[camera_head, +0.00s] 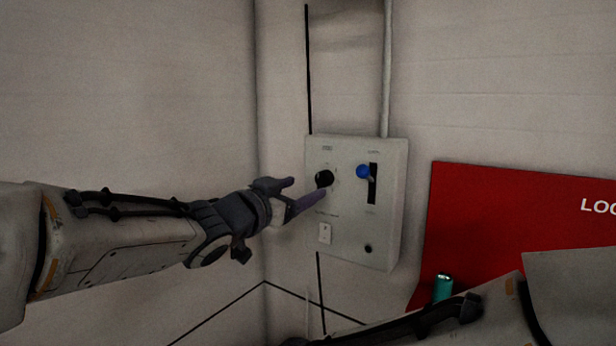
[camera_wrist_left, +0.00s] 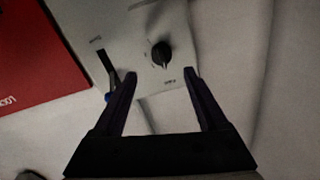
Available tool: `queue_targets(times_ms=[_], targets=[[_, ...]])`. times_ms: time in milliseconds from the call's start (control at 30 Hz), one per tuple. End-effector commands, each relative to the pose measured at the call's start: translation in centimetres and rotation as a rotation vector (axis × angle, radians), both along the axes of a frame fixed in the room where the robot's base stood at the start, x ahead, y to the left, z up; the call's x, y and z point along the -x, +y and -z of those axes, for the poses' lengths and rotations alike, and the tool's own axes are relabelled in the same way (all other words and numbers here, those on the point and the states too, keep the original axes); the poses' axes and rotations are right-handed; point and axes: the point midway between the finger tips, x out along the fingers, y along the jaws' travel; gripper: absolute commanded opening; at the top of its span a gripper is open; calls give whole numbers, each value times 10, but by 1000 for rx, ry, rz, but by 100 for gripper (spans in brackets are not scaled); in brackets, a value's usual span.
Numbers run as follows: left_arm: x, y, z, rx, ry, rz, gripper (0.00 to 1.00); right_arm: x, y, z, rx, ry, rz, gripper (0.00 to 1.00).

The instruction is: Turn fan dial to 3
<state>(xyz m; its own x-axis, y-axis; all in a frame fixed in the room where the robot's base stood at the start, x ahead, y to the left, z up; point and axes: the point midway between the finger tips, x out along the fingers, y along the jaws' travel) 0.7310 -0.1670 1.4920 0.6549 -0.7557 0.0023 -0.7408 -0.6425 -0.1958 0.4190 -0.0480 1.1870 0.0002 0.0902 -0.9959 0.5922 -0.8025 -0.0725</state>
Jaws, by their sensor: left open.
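The fan dial (camera_head: 324,178) is a round black knob at the upper left of a pale grey control box (camera_head: 350,235) on the wall. In the left wrist view the dial (camera_wrist_left: 161,54) shows a pointer ridge, but the numbers around it are too small to read. My left gripper (camera_head: 294,193) is open and empty, just left of the dial in the head view. In the left wrist view its two fingers (camera_wrist_left: 160,76) are apart, with the dial beyond their tips. They do not appear to touch it. My right gripper is not clearly in view.
A blue-knobbed lever (camera_head: 362,172) in a black slot sits right of the dial. Below are a white switch (camera_head: 325,234) and a small black knob (camera_head: 368,249). A red board (camera_head: 500,215) and a teal cylinder (camera_head: 443,288) are at right. The left wall is bare.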

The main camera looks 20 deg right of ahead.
Motion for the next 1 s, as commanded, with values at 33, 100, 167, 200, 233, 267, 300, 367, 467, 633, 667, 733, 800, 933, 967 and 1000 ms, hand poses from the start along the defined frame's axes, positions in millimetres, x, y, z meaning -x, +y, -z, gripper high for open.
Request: queue_targets(times_ms=[33, 100, 167, 200, 233, 267, 300, 367, 467, 633, 667, 733, 800, 933, 967, 1000], targets=[[-8, -8, -2, -3, 3, 0, 75, 0, 0, -7, 0, 0, -1, 0], [-17, -17, -2, -3, 4, -2, 75, 0, 0, -12, 0, 0, -2, 0], [-25, -24, -3, -1, 4, -5, 75, 0, 0, -17, 0, 0, -2, 0], [-30, -29, -2, -2, 3, -5, 75, 0, 0, -20, 0, 0, -3, 0], [-33, -32, -2, -3, 3, -5, 75, 0, 0, -21, 0, 0, -3, 0], [-36, -36, -2, -2, 3, -6, 75, 0, 0, -23, 0, 0, -4, 0], [-40, -39, -2, -1, 3, -7, 75, 0, 0, -26, 0, 0, -4, 0], [-44, -44, -2, -2, 2, -8, 75, 0, 0, -28, 0, 0, -5, 0], [-49, -49, -1, -2, 2, -9, 75, 0, 0, -30, 0, 0, -5, 0], [-52, -52, 0, -2, 2, -9, 75, 0, 0, -31, 0, -1, -6, 0], [-52, -53, 0, -2, 2, -8, 75, 0, 0, -31, 0, -1, -6, 0], [-51, -53, 1, -2, 2, -7, 75, 0, 0, -30, 0, -1, -6, 0], [-51, -54, 1, -1, 1, -6, 75, 0, 0, -30, 0, -1, -6, 0], [-51, -54, 1, -1, 1, -6, 25, 0, 0, -30, 0, 0, -5, 0], [-51, -54, 1, -1, 1, -6, 14, 0, 0, -30, 0, 0, -5, 0], [-51, -53, 1, -2, 2, -7, 0, 0, 0, -30, 0, 0, -5, 0]])
